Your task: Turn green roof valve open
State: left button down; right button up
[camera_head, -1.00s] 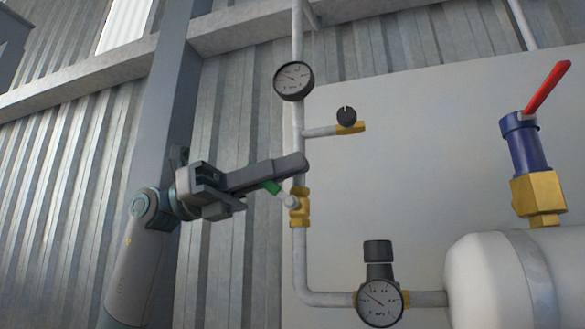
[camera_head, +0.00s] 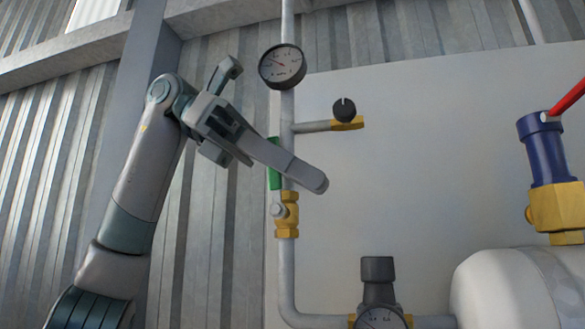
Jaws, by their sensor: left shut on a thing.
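The green valve handle (camera_head: 274,178) stands about upright on the brass valve (camera_head: 287,214), which sits in the vertical grey pipe. The handle runs roughly in line with the pipe. My left gripper (camera_head: 312,177) comes in from the left and reaches across the handle's upper part. It is shut on the handle; its fingers slant down to the right, past the pipe, and partly hide the handle and pipe. My right gripper is not in view.
A round gauge (camera_head: 282,67) and a small black-knobbed branch valve (camera_head: 344,109) are above. A regulator with a gauge (camera_head: 379,290) is below. A blue valve with a red lever (camera_head: 549,152) stands on the white tank (camera_head: 505,287) at right.

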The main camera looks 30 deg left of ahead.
pick_arm(q)
jog(key=shift+d+y, duration=0.2)
jog(key=shift+y, duration=0.3)
jog(key=c, duration=2.2)
grip_release()
jog(key=shift+f, duration=0.1)
jog(key=v, duration=1.2)
jog(key=shift+w, duration=0.15)
